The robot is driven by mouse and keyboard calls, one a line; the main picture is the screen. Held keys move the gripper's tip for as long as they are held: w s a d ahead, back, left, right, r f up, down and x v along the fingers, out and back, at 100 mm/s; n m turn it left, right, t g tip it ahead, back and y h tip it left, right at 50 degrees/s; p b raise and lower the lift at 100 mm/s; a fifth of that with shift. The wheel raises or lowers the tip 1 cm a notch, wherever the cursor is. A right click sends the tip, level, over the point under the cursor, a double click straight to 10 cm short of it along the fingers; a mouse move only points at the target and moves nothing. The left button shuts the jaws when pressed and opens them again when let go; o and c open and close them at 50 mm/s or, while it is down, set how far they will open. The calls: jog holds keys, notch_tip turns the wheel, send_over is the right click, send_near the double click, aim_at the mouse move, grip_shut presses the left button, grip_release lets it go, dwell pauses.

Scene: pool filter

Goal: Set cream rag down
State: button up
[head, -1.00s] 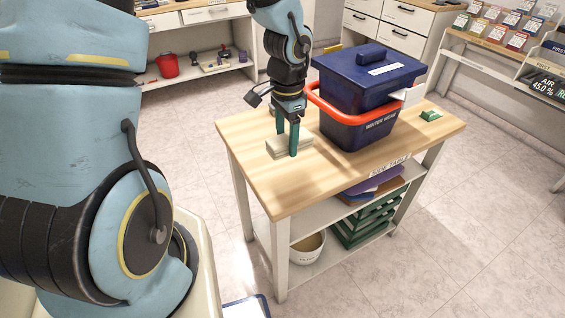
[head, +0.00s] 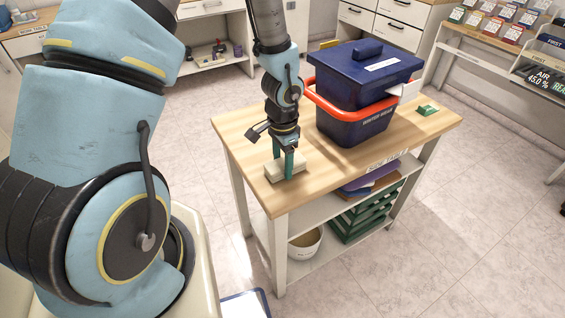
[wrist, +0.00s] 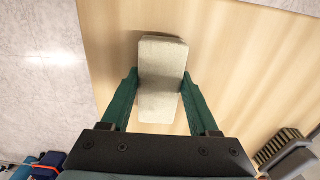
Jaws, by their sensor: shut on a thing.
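The cream rag (head: 279,172) is a folded, pale block at the left part of the side table's wooden top (head: 330,180). My gripper (head: 282,164) points down over it, with one green finger on each side. In the wrist view the rag (wrist: 161,78) lies between the two green fingers of my gripper (wrist: 160,100), which are shut on it. The rag seems to be at or very close to the tabletop; the head view does not show whether a small gap remains.
A dark blue lidded bin (head: 365,80) with an orange handle (head: 345,108) stands right of my gripper. A small green object (head: 427,110) lies at the table's far right. The front middle of the tabletop is clear. Shelves below hold green trays (head: 365,213) and a white bowl (head: 305,243).

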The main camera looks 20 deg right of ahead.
aim_at(283, 163)
jog(key=shift+f, duration=0.15)
jog(key=o, duration=1.3)
notch_tip(283, 163, up, 12)
jog(key=a+r+n, duration=0.3)
jog(key=a+n, duration=0.2)
jog(key=a, duration=0.3)
jog(key=w+a+r+n+t, duration=0.1)
jog(key=a+r+n, duration=0.1)
jog(key=a+n, duration=0.3)
jog(key=a+r+n, duration=0.3)
jog(key=a+n, duration=0.1)
jog(key=a, duration=0.7)
jog(key=shift+w+a+r+n+t, duration=0.15)
jog(key=shift+a+r+n+t, duration=0.15)
jog(key=shift+n, duration=0.1)
